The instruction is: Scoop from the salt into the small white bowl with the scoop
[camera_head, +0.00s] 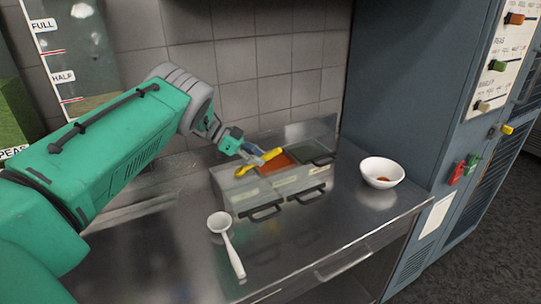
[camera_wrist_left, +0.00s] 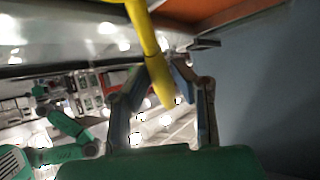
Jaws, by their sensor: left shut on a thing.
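My left gripper (camera_head: 246,152) is shut on a yellow scoop (camera_head: 260,162), over the left part of a metal container (camera_head: 236,193) with compartments. In the left wrist view, the yellow handle (camera_wrist_left: 150,45) passes between the fingers (camera_wrist_left: 170,70). The scoop's far end is hard to make out. One compartment holds something orange-red (camera_head: 277,162); the one to its right looks dark grey-green (camera_head: 312,150). The salt cannot be clearly made out. My right gripper is not visible.
A white ladle (camera_head: 227,240) lies on the steel counter (camera_head: 180,262) in front of the container. Black handles (camera_head: 265,212) stick out from the container's front. A blue-grey cabinet (camera_head: 410,100) rises at the right. Clear dispensers (camera_head: 70,50) stand at the back left.

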